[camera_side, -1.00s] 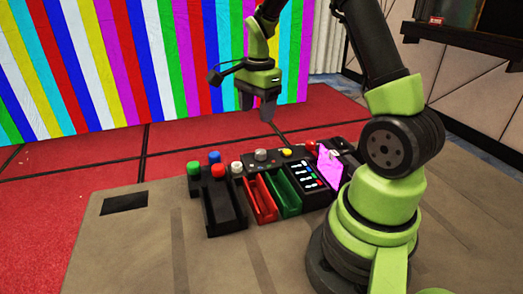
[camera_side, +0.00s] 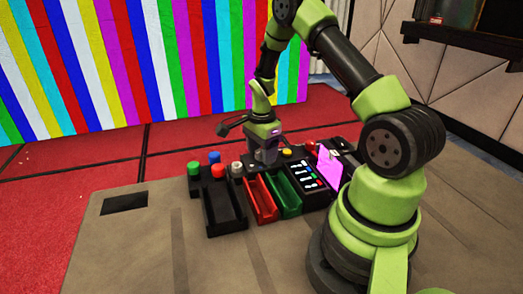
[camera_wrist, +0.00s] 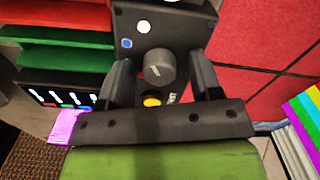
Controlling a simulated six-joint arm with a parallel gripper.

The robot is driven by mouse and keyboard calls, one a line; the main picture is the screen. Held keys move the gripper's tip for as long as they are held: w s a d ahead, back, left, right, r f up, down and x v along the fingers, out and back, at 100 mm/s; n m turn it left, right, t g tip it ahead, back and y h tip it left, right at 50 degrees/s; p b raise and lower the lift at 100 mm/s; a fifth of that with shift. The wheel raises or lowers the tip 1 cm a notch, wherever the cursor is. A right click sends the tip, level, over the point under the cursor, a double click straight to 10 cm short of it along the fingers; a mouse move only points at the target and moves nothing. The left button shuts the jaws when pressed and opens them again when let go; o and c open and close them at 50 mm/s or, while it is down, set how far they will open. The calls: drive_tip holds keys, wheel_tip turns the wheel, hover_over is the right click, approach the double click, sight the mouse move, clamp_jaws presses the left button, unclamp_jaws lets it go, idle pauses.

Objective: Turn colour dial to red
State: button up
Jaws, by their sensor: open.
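The colour dial is a grey round knob (camera_wrist: 158,68) on a black box (camera_wrist: 187,23) in the wrist view. My gripper (camera_wrist: 160,61) is open, with one finger on each side of the knob and a visible gap to each. In the side view my gripper (camera_side: 263,160) points down over the control row and hides the dial. A white dot (camera_wrist: 144,27) and a blue dot (camera_wrist: 126,43) are on the box near the knob. A small panel (camera_side: 329,164) shows magenta; it also appears in the wrist view (camera_wrist: 67,126).
A yellow button (camera_side: 287,152) is close to my gripper. Green (camera_side: 194,168), blue (camera_side: 214,157), red (camera_side: 218,171) and grey (camera_side: 237,168) knobs stand to the left. Red (camera_side: 262,202) and green (camera_side: 285,196) trays lie in front.

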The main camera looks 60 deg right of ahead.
drive_tip(key=c, duration=0.9)
